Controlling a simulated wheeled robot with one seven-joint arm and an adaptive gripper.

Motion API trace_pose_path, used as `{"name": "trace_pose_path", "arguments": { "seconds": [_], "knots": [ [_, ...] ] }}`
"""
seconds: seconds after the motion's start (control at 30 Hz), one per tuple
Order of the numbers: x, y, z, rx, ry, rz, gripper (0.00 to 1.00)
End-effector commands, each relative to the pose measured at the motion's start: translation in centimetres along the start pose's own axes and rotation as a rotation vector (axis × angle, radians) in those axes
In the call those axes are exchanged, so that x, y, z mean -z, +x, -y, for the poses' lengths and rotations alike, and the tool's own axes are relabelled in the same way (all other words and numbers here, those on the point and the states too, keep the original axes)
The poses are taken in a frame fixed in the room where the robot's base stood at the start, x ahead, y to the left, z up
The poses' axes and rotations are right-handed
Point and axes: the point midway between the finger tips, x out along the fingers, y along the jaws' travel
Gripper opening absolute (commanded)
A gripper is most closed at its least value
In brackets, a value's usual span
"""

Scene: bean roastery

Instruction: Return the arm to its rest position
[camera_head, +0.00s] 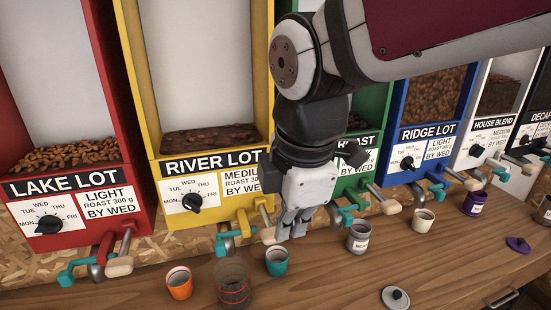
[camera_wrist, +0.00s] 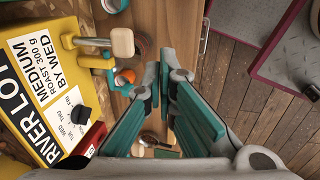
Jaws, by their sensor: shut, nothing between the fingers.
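My gripper (camera_head: 284,233) hangs pointing down from my arm in the head view, in front of the gap between the yellow River Lot bin (camera_head: 143,70) and the green bin (camera_head: 371,108). Its fingers are shut with nothing between them. In the wrist view the teal finger pads of my gripper (camera_wrist: 163,78) come together near the middle of the picture. My arm reaches in from the upper right and hides much of the green bin.
The red Lake Lot bin (camera_head: 118,110) and blue Ridge Lot bin (camera_head: 462,72) flank these. Handles and spouts stick out below the bins. On the wooden counter (camera_head: 330,285) stand an orange cup (camera_head: 179,284), a clear glass (camera_head: 233,290), a teal cup (camera_head: 277,262) and a grey canister (camera_head: 359,238).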

Motion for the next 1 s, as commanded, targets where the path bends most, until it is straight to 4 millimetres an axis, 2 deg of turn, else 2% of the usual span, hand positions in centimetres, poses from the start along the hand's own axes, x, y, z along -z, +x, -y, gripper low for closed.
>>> {"name": "trace_pose_path", "arguments": {
  "seconds": [0.33,0.47,0.57,0.8,1.0],
  "knots": [
    [0.0,0.0,0.0,0.0,0.003,0.0,0.0],
    [-1.1,-0.4,0.4,-0.016,0.099,0.004,0.0],
    [-3.3,-1.3,1.4,-0.05,0.311,0.008,0.0],
    [-9.6,-3.4,5.9,-0.176,1.082,-0.024,0.0],
    [-12.6,-4.0,9.4,-0.261,1.592,-0.09,0.0]
  ]
}}
